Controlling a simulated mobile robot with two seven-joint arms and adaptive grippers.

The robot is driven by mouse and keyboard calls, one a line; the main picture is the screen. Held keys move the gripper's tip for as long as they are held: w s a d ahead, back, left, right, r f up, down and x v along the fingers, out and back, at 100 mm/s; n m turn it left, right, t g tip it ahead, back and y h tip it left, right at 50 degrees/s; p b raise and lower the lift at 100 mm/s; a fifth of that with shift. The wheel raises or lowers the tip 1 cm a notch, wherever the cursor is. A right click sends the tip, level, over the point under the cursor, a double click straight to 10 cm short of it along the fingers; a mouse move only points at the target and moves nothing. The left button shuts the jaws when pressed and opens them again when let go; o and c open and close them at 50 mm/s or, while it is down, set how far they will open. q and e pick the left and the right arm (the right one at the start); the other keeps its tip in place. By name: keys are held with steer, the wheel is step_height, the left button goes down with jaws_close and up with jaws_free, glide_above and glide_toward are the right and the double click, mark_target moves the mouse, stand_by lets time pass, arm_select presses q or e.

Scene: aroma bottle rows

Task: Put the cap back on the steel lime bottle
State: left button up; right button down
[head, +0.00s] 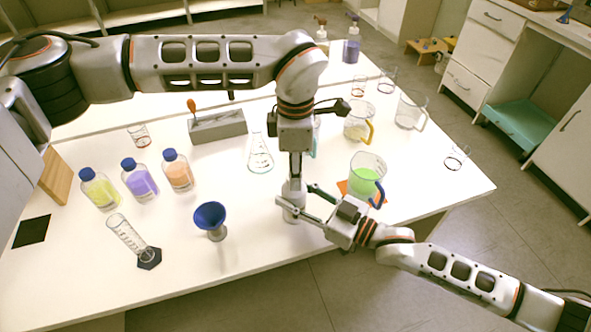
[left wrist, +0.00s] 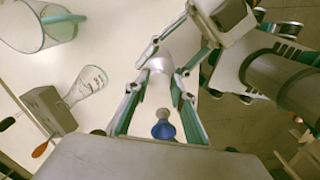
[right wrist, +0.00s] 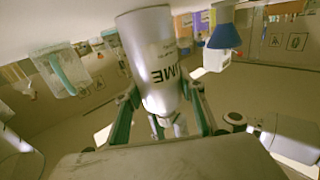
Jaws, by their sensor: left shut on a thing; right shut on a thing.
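The steel lime bottle (head: 293,211) stands upright on the white table near its front middle. Its silver body and the letters of LIME (right wrist: 158,75) show upside down in the right wrist view. My right gripper (head: 294,205) is shut around the bottle from the right side. My left gripper (head: 294,186) points straight down over the bottle's top and is shut on a small pale piece that looks like the cap. The fingers mostly hide this piece, and I cannot tell whether it touches the neck. A pale silver shape (left wrist: 160,66) shows between the left fingertips.
A green-filled beaker (head: 367,179) stands close on the right, on an orange mat. A blue funnel (head: 210,215) and a glass cylinder (head: 125,234) stand to the left. Several blue-capped bottles (head: 139,183) are farther left. A conical flask (head: 260,156) and grey block (head: 217,127) stand behind.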

arm_select(q)
steer(key=m, duration=0.3)
steer(key=shift+m, duration=0.4)
steer(key=m, duration=0.3)
steer(key=shift+m, duration=0.4)
steer(key=m, duration=0.5)
steer(key=shift+s+a+m, duration=0.1)
steer(key=shift+m, duration=0.2)
steer(key=m, duration=0.5)
steer(key=shift+m, duration=0.3)
steer(key=m, duration=0.6)
steer(key=shift+a, duration=0.1)
steer(key=o, duration=0.7)
